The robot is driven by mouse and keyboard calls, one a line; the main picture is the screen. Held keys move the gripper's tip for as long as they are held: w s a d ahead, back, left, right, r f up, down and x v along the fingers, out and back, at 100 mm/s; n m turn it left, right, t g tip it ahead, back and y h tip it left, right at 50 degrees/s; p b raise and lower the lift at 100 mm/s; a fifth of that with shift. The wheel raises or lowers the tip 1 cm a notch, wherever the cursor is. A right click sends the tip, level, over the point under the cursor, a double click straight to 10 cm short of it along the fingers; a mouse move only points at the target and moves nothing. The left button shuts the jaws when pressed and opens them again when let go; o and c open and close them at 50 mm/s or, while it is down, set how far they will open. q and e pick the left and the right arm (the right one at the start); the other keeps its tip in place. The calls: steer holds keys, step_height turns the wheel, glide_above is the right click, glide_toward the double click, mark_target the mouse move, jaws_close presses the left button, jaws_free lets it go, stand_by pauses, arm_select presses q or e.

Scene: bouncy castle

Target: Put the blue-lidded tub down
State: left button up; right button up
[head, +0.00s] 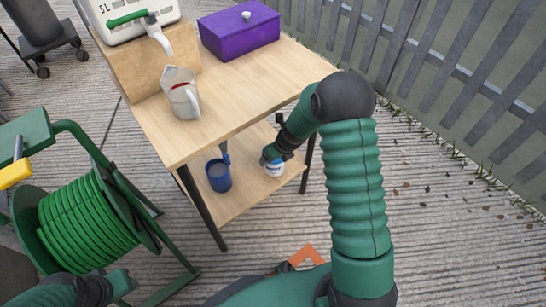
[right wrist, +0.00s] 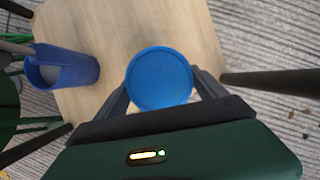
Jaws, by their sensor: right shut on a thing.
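The blue-lidded tub (head: 275,170) is white with a blue band and is at the lower shelf (head: 240,195) of the wooden table. My right gripper (head: 272,155) reaches in under the tabletop and is shut on the tub. In the right wrist view the round blue lid (right wrist: 160,78) faces the camera, with one finger on each side of it. The tub looks upright. I cannot tell whether its base touches the shelf. My left gripper is out of view; only part of my left arm shows at the bottom left.
A blue cup (head: 218,175) stands left of the tub on the shelf; it also shows in the right wrist view (right wrist: 75,70). Dark table legs (head: 200,205) flank the shelf. The tabletop holds a jug (head: 182,95), purple box (head: 240,32) and water container (head: 120,15). A green hose reel (head: 90,225) stands left.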

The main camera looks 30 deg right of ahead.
steer(key=shift+o, duration=0.2)
steer(key=shift+w+d+f, duration=0.2)
steer(key=shift+w+d, duration=0.5)
steer(key=shift+w, duration=0.25)
step_height(320, 180, down, 4)
steer(key=b, duration=0.4)
steer(key=shift+d+r, duration=0.1)
steer(key=shift+r, duration=0.15)
steer(key=shift+c, duration=1)
steer(key=shift+r, duration=0.1)
steer(key=o, duration=1.8)
steer(key=shift+o, duration=0.2)
